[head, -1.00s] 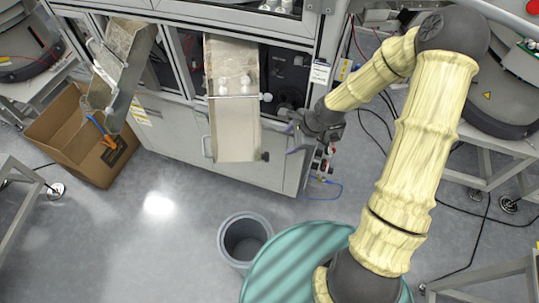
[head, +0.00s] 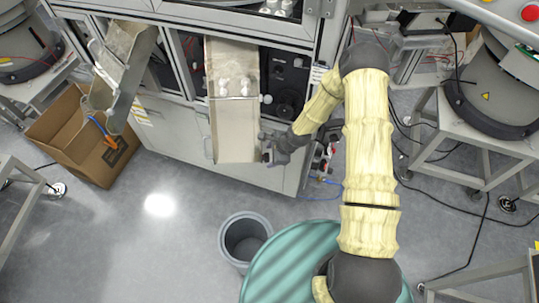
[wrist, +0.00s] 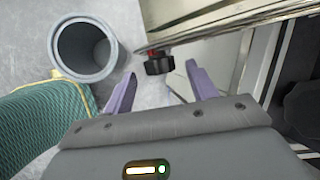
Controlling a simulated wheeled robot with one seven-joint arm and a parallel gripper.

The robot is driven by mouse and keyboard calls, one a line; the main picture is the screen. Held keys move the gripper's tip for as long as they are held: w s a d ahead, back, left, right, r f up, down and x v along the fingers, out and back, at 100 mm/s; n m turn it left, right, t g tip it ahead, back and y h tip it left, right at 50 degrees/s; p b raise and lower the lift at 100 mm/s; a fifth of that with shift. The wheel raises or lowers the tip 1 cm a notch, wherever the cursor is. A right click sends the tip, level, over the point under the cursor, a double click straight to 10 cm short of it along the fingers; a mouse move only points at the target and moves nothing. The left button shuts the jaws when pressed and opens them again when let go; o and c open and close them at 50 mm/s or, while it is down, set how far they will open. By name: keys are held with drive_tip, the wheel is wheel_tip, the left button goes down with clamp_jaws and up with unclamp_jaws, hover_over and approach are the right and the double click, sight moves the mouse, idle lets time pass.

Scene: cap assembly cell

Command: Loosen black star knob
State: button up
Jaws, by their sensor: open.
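The black star knob (wrist: 158,63) shows in the wrist view, with a small red part beside it, at the lower edge of the metal chute (wrist: 215,28). My gripper (wrist: 161,76) is open, and its two purple fingers stand on either side of the knob in the picture. The knob appears just beyond or level with the fingertips; I cannot tell the exact depth. No finger visibly touches it. In the head view my gripper (head: 268,149) is at the lower right corner of the chute (head: 235,130), and the knob is mostly hidden there.
A grey bin (head: 245,240) stands on the floor below the chute. A cardboard box (head: 75,135) and a second chute (head: 125,75) are at the left. The machine cabinet (head: 175,130) is close behind my gripper. The floor between box and bin is clear.

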drive_tip(key=shift+x, duration=0.9)
drive_tip(key=c, duration=1)
